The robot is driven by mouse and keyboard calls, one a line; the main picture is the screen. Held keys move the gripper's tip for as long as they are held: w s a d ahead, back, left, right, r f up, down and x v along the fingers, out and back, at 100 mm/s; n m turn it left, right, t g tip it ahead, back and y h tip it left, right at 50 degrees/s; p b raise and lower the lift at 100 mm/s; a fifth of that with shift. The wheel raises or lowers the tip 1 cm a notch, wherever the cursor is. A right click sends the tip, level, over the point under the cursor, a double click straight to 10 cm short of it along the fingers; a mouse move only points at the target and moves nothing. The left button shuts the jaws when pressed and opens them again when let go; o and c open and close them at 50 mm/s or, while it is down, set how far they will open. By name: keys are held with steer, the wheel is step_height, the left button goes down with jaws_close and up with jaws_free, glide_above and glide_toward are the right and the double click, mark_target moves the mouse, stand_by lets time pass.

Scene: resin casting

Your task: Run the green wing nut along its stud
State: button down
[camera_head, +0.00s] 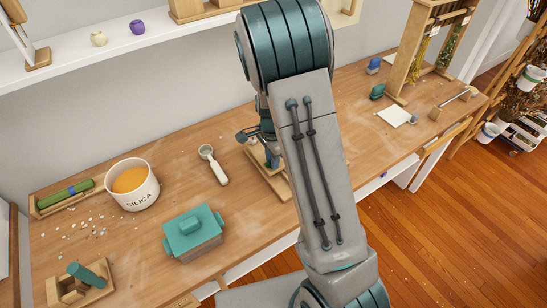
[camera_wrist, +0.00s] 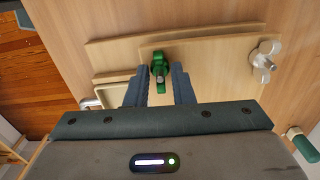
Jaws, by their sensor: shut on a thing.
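The green wing nut (camera_wrist: 159,64) is near the top middle of the wrist view, on a light wooden board (camera_wrist: 215,70). My gripper (camera_wrist: 160,78) has one blue-grey finger on each side of the nut and is shut on it. A small metallic end shows at the nut's middle, perhaps the stud; the rest of the stud is hidden. A pale grey wing nut (camera_wrist: 266,54) stands on the same board to the right. In the head view my arm hides most of the wooden fixture (camera_head: 280,186) and the nut.
A wooden rack (camera_head: 411,55) and a white tile (camera_head: 394,116) are to the right. The bench between tile and arm is mostly clear.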

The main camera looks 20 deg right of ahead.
steer(key=m+p, duration=0.1)
steer(key=m, duration=0.1)
steer(key=r+m+p, duration=0.1)
steer(key=m+p, duration=0.1)
steer(key=m, duration=0.1)
steer(key=m+p, duration=0.2)
steer(key=m, duration=0.1)
steer(key=shift+f+m+p, duration=0.2)
steer(key=shift+m+p, duration=0.3)
steer(key=shift+m, duration=0.4)
steer(key=shift+f, duration=0.3)
steer(key=c, duration=1.2)
jaws_free()
steer(key=shift+b, duration=0.35)
steer(key=shift+o, duration=0.2)
step_height(320, 180, up, 14)
